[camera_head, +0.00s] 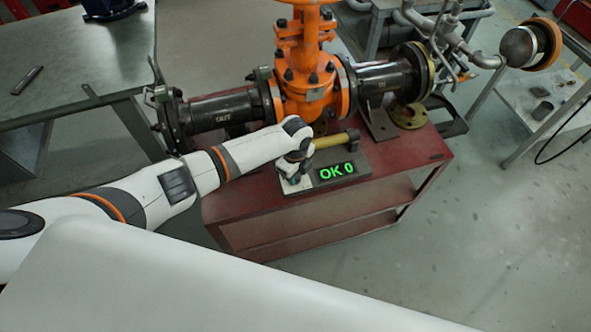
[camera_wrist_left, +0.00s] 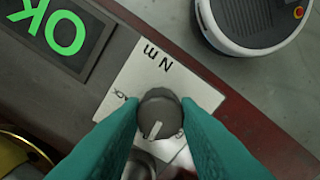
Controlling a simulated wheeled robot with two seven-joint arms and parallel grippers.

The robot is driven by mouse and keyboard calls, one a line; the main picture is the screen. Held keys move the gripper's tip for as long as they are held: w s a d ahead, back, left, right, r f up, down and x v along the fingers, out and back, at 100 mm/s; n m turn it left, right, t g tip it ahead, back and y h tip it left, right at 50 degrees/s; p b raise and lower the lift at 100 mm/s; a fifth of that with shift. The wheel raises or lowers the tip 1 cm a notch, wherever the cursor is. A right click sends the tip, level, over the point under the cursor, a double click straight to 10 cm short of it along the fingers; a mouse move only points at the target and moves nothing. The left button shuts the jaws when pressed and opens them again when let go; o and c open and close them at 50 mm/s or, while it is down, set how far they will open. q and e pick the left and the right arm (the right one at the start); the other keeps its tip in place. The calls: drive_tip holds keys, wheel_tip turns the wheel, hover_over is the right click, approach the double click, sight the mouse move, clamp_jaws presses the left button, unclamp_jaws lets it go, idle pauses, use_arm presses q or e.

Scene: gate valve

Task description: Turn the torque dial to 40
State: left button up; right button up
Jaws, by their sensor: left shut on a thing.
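The torque dial is a dark grey round knob (camera_wrist_left: 160,112) with a light pointer mark, on a pale plate lettered "N m" in the left wrist view. My left gripper (camera_wrist_left: 160,125) has its two green fingers on either side of the knob and is shut on it. In the head view my left gripper (camera_head: 292,172) is at the left end of the tester, and it and the arm hide the dial there. My right gripper is not in view.
The tester sits on a red cart (camera_head: 415,150). Behind it stands an orange gate valve (camera_head: 305,75) with dark pipes on both sides. A yellow-handled tool (camera_head: 328,141) lies just behind the display. A grey table (camera_head: 75,60) is at the left.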

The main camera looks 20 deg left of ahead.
use_arm(q)
drive_tip(key=shift+w+r+n+p, duration=0.1)
drive_tip(key=shift+n+p, duration=0.25)
drive_tip(key=shift+n, duration=0.45)
drive_tip(key=o, duration=1)
drive_tip(key=shift+c, duration=0.2)
wheel_tip(320, 180, up, 12)
